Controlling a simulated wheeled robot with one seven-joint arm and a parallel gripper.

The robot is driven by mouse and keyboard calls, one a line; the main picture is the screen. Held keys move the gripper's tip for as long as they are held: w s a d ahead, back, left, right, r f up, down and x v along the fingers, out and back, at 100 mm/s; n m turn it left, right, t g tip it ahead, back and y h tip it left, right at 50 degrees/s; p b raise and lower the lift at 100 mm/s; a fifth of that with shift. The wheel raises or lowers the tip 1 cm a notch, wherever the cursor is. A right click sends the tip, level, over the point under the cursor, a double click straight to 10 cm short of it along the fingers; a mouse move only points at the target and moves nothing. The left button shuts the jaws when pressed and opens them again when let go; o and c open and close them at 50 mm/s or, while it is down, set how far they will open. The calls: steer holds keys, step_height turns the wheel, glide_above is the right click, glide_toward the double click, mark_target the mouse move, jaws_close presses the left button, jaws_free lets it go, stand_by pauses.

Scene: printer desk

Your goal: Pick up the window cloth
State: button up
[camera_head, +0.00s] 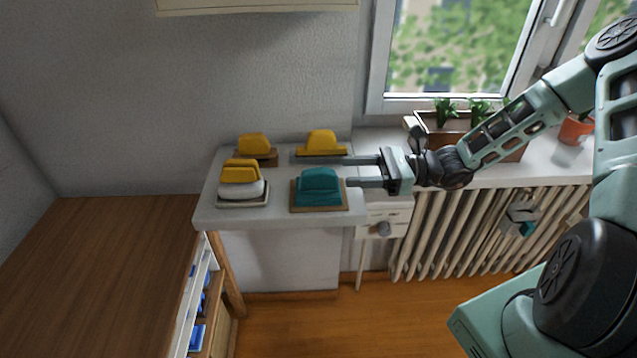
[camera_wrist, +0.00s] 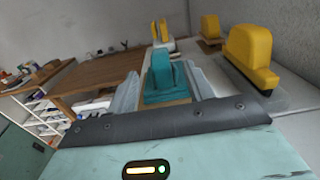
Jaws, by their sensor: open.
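A teal folded cloth-like piece (camera_head: 318,186) sits on a flat brown base on the white ledge. It looks most like the window cloth, though no label shows. Its raised ridge (camera_wrist: 160,72) shows between my fingers in the wrist view. My gripper (camera_head: 347,171) reaches in from the right, its fingers pointing left. In the wrist view my gripper (camera_wrist: 163,88) has one finger on each side of the teal piece. I cannot tell if either finger touches it.
Yellow-topped pieces stand close by: one behind (camera_head: 322,141), one at back left (camera_head: 254,146) and one at left on a pale base (camera_head: 242,182). A wooden desk (camera_head: 100,270) is at left. Plants, a window and a radiator (camera_head: 470,230) are at right.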

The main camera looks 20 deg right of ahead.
mark_target(328, 171)
steer(key=x, duration=0.5)
steer(key=p+x, duration=0.1)
steer(key=x, duration=0.1)
steer(key=shift+r, duration=0.2)
steer(key=shift+w+a+f+p, duration=0.15)
steer(key=shift+a+p, duration=0.15)
steer(key=shift+a, duration=0.3)
steer(key=c, duration=1.1)
